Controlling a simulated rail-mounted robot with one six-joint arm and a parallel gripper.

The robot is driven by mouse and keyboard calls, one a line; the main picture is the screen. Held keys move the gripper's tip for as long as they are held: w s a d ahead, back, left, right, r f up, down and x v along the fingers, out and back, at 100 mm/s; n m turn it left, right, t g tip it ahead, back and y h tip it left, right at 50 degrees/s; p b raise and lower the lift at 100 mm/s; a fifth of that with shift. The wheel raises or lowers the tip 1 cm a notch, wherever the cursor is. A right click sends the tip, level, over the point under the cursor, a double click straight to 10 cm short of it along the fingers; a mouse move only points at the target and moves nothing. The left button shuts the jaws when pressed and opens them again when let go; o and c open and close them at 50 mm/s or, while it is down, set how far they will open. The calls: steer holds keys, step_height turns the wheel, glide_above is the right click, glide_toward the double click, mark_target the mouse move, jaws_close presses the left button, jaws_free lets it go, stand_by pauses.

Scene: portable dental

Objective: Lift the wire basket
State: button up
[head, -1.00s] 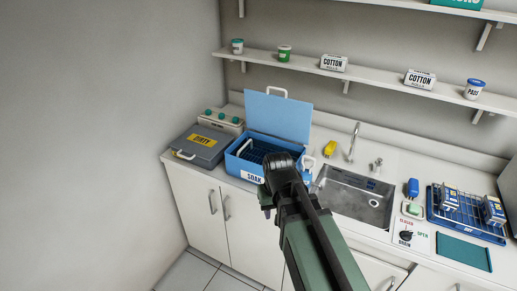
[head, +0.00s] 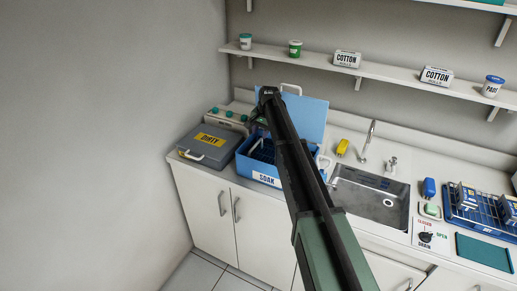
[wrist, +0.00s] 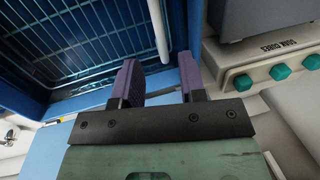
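The wire basket (head: 262,153) sits inside the blue SOAK tub (head: 243,165), partly hidden behind my arm in the head view. Its wire mesh (wrist: 70,35) shows at the upper left of the wrist view, below my gripper. The tub's light-blue lid (head: 308,115) stands raised at the back. My gripper (wrist: 159,72) has its two purple fingers apart, near the tub's edge on the side of the grey boxes. A thin grey bar shows between the fingers; I cannot tell what it is. In the head view my gripper (head: 257,121) is above the tub, its fingers mostly hidden.
The grey DIRTY box (head: 206,143) stands left of the tub. A unit with teal knobs (head: 229,116) is behind it and shows close by in the wrist view. A white handle (wrist: 158,30) is beside the mesh. The sink (head: 368,195) lies to the right.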

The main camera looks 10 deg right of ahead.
mark_target(258, 142)
steer(key=f+b, duration=0.2)
steer(key=f, duration=0.1)
steer(key=f+b, duration=0.1)
steer(key=f, duration=0.1)
steer(key=shift+w+a, duration=0.3)
steer(key=shift+a, duration=0.1)
steer(key=shift+r, duration=0.1)
jaws_close()
steer(key=shift+r, duration=0.1)
